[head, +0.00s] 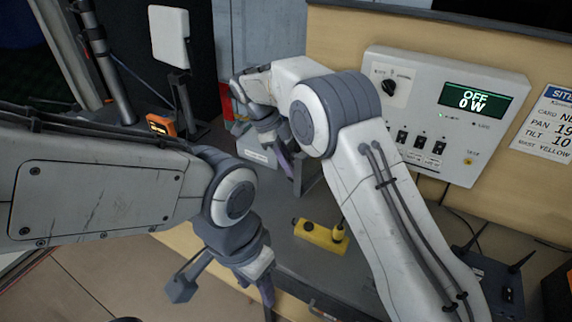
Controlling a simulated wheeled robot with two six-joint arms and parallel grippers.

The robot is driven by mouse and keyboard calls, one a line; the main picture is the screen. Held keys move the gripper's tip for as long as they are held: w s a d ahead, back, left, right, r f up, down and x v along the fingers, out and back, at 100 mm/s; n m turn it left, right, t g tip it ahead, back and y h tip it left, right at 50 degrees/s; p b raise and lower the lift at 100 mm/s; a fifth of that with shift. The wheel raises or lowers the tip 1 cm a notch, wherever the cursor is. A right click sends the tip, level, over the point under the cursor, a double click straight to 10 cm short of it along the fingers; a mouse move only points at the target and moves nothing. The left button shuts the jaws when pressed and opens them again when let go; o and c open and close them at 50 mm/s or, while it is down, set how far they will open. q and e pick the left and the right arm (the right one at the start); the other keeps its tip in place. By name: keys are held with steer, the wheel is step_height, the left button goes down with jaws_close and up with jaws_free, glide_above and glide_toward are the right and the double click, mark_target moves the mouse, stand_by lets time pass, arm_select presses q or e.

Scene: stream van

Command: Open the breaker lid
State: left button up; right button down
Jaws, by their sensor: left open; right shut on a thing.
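A light grey box with a white label (257,155) stands at the back of the desk, left of the big panel. I take it to be the breaker box; my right gripper hides much of it and its lid. My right gripper (268,142) reaches down at this box and is shut on a part there, seemingly the lid. The exact contact is hidden, and I cannot tell how far the lid is raised. My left gripper (222,286) is open and empty, low at the desk's front left edge, well apart from the box.
A white control panel (415,160) with a knob, switches and a display reading OFF 0 W is on the wooden wall. A yellow device (320,236) lies on the grey desk. A black router (490,272) is at right. An orange device (160,125) stands at left.

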steer(key=shift+d, duration=0.1)
steer(key=c, duration=0.9)
jaws_free()
steer(key=shift+p+v, duration=0.45)
steer(key=shift+v, duration=4.8)
